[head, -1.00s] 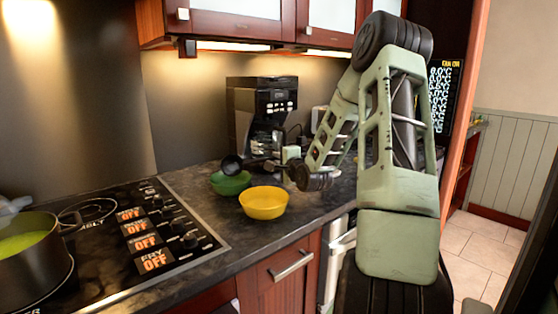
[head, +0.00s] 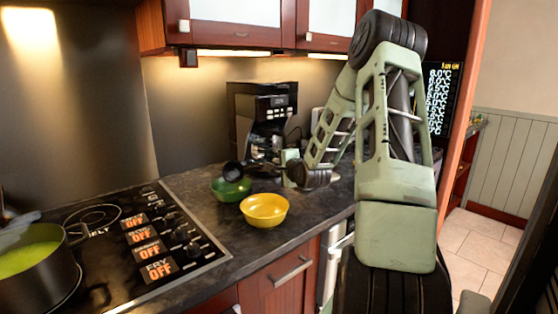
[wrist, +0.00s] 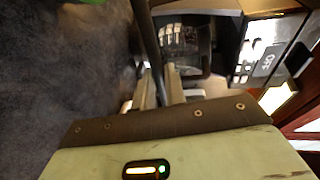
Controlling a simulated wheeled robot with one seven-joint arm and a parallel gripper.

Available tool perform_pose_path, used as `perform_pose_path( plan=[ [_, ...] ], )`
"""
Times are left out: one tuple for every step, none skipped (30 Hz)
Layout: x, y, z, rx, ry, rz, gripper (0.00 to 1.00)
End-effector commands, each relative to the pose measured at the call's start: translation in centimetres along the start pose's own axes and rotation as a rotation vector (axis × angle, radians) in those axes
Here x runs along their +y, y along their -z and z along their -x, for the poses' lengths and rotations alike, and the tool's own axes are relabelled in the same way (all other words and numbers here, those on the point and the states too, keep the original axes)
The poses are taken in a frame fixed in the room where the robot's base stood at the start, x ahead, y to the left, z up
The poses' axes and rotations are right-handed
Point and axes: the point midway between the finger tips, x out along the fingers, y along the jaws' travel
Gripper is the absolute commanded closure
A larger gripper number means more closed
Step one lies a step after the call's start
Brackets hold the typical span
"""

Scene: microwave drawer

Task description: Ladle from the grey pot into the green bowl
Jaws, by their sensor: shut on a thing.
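The grey pot (head: 45,284) stands on the hob at the left edge and holds green contents. The green bowl (head: 231,190) sits on the counter behind the yellow bowl. The black ladle (head: 233,171) has its head tipped over the green bowl; I cannot tell whether anything is in it. My gripper (head: 279,161) is to the right of the green bowl, shut on the ladle. In the wrist view the ladle's dark handle (wrist: 147,40) runs up from between my fingers (wrist: 155,92). The inside of the green bowl is mostly hidden by the ladle.
A yellow bowl (head: 264,211) stands in front of the green bowl, close to it. A black coffee machine (head: 262,118) stands behind my gripper. The hob (head: 125,245) has a panel of OFF labels and knobs. The counter between hob and bowls is clear.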

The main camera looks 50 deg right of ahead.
Motion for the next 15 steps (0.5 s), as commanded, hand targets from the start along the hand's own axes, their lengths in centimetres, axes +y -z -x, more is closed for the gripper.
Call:
perform_pose_path(
  plan=[
    [-0.45,-0.03,0.07,0.000,-0.013,0.000,1.00],
    [-0.47,-0.03,0.07,0.000,-0.020,-0.001,1.00],
    [-0.51,-0.03,0.07,0.000,-0.029,-0.001,1.00],
    [-0.52,-0.03,0.08,0.000,-0.037,-0.001,1.00],
    [-0.52,-0.03,0.08,0.000,-0.045,-0.001,1.00],
    [-0.52,-0.03,0.09,0.000,-0.055,-0.001,1.00],
    [-0.53,-0.03,0.11,0.000,-0.062,-0.002,1.00],
    [-0.54,-0.02,0.12,0.000,-0.070,-0.002,1.00],
    [-0.54,-0.02,0.14,0.000,-0.080,-0.002,1.00],
    [-0.54,-0.02,0.14,0.000,-0.088,-0.002,1.00],
    [-0.56,-0.01,0.13,0.000,-0.096,-0.002,1.00],
    [-0.59,-0.01,0.13,0.000,-0.106,-0.002,1.00],
    [-0.60,-0.01,0.13,0.000,-0.113,-0.001,1.00],
    [-0.61,-0.01,0.14,0.000,-0.122,-0.001,1.00],
    [-0.65,-0.02,0.14,0.000,-0.131,-0.001,1.00]
  ],
)
